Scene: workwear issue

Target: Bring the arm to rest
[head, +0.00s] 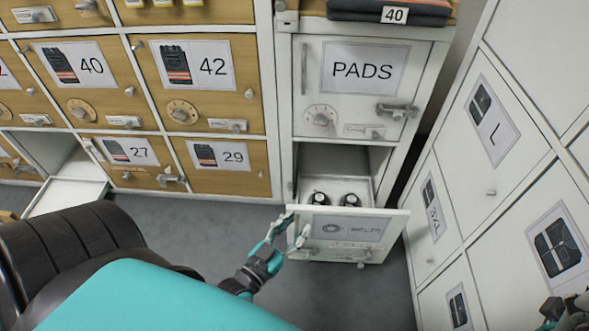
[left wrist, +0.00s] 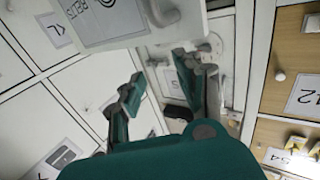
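My left gripper (head: 293,230) is at the left end of the front of a pulled-out white drawer (head: 362,228) labelled BELTS. In the left wrist view its two teal fingers (left wrist: 160,72) stand apart with nothing held between them. The drawer front (left wrist: 105,45) and its grey handle (left wrist: 160,13) lie just beyond the fingertips in that view. I cannot tell whether a finger touches the drawer. My right gripper (head: 567,312) shows only partly at the lower right corner of the head view, and its fingers are not clear.
Two dark rolled belts (head: 335,199) lie in the open drawer. The PADS door (head: 352,85) above is shut. Another compartment at the left has its white door or drawer (head: 68,195) out. White lockers (head: 490,150) stand close on the right. Grey floor (head: 340,290) is clear below.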

